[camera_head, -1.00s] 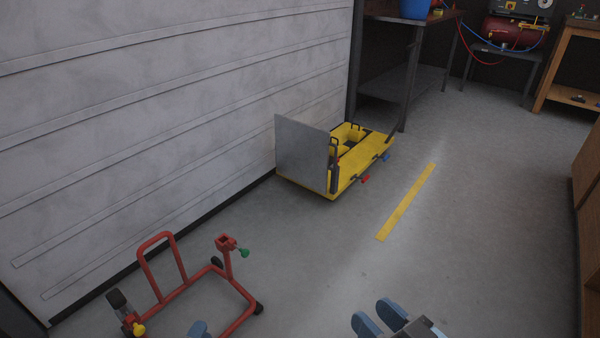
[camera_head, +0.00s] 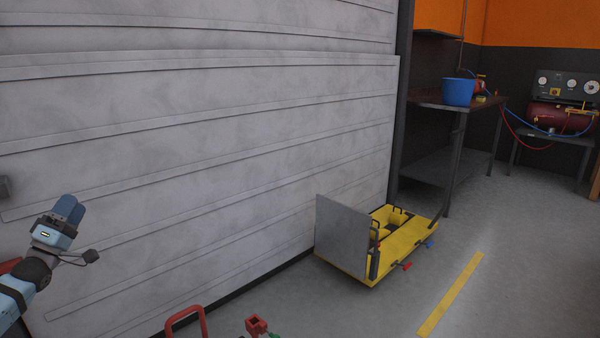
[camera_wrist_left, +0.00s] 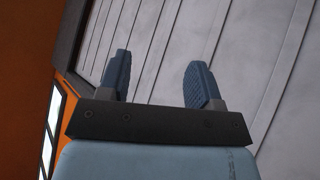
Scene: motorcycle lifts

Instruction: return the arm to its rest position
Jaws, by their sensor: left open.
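My left gripper (camera_head: 68,209) is raised at the left of the head view, in front of the grey ribbed wall. It points up. In the left wrist view the two blue fingers of my left gripper (camera_wrist_left: 158,82) stand wide apart with nothing between them, so it is open and empty. My right gripper is not in the head view.
A yellow lift (camera_head: 405,245) with a grey upright plate stands on the floor by the wall. A red stand (camera_head: 186,316) shows at the bottom edge. A workbench (camera_head: 430,101) holds a blue tub (camera_head: 458,92). The floor around the yellow line (camera_head: 450,294) is clear.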

